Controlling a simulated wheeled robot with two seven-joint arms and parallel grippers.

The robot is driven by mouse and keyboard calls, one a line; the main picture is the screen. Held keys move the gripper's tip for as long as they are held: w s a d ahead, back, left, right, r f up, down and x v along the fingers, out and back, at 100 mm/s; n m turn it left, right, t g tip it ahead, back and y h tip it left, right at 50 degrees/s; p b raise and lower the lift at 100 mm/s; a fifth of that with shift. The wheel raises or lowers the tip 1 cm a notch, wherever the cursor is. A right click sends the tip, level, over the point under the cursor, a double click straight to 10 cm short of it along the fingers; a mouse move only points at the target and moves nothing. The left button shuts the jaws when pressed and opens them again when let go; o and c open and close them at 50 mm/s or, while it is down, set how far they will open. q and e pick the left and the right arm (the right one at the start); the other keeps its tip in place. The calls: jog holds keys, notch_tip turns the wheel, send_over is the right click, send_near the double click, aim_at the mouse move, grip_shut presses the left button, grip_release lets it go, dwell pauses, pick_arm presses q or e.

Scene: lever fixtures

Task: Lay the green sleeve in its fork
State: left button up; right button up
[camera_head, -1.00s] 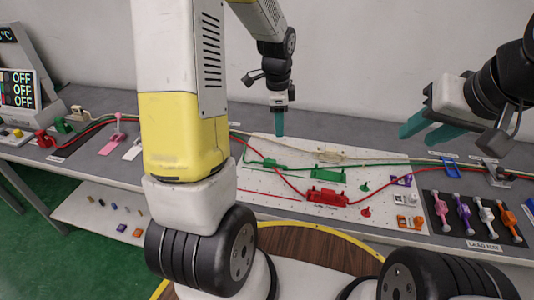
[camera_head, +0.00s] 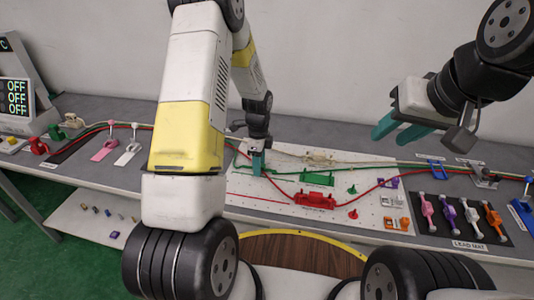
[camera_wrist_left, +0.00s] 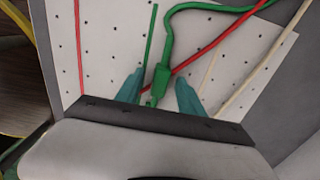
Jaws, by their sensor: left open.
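The green sleeve (camera_wrist_left: 161,80) is a thick green piece on the green cable, lying on the white perforated board (camera_wrist_left: 105,60). My left gripper (camera_wrist_left: 158,92) is open, pointing down with its teal fingers on either side of the sleeve, not closed on it. In the head view my left gripper (camera_head: 257,163) is low over the board's left part and largely hides the sleeve. A green holder (camera_head: 317,178) stands on the board to the right; I cannot tell if it is the fork. My right gripper (camera_head: 397,132) is open and empty, above the table's right side.
A red block (camera_head: 315,199) stands in front of the green holder, with the red cable (camera_head: 365,189) running to the right. A pale cable (camera_head: 325,158) lies behind. A dark mat with several coloured levers (camera_head: 460,218) is at the right. Displays (camera_head: 16,95) stand far left.

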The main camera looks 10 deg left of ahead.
pick_arm(q)
jog(key=shift+f, duration=0.1)
jog(key=shift+c, duration=0.3)
grip_shut()
